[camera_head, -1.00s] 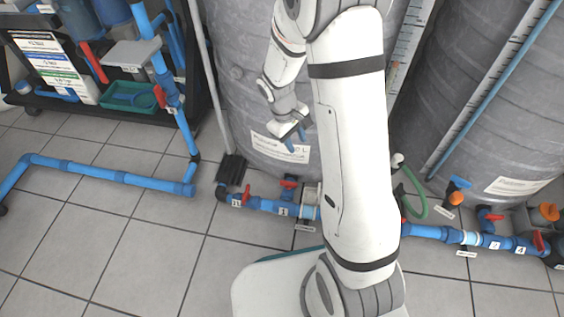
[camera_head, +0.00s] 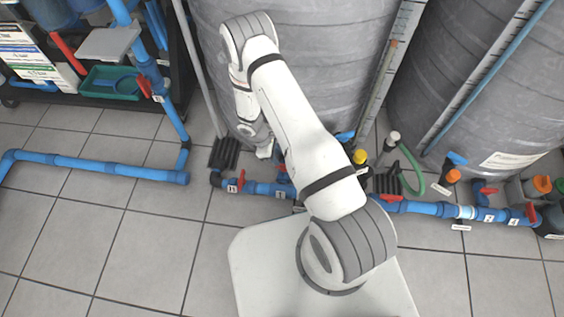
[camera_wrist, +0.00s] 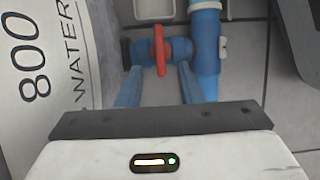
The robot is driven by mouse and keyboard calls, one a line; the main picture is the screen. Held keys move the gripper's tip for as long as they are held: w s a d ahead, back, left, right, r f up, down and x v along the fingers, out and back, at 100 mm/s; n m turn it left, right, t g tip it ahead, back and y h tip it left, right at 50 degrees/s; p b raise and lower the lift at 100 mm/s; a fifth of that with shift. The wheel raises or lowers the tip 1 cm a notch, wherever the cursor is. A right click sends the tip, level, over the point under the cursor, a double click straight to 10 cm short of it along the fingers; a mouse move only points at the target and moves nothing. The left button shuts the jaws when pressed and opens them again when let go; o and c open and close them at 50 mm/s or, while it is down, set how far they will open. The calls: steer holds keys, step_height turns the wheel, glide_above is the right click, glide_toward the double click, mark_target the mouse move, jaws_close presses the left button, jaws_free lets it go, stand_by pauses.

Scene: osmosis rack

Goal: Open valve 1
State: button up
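In the wrist view, a valve with a red handle (camera_wrist: 159,50) sits on a blue fitting beside a blue vertical pipe (camera_wrist: 205,50). The handle points along the view's vertical. My gripper (camera_wrist: 159,70) is open, its two blue fingers apart, with the lower end of the handle appearing between their tips. I cannot tell whether they touch it. The valve there is mostly hidden by my arm, as is my gripper. No number shows on the wrist-view valve.
A grey tank (camera_head: 300,70) stands close behind the pipe; its label (camera_wrist: 40,90) fills the wrist view's left side. More valves (camera_head: 531,212) line the pipe at right. Tiled floor (camera_head: 130,230) is open at left.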

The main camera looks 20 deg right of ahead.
mark_target(282, 165)
steer(key=b+x, duration=0.2)
steer(key=x, duration=0.4)
steer(key=shift+d+f, duration=0.2)
steer(key=shift+f, duration=0.1)
jaws_close()
steer(key=shift+a, duration=0.1)
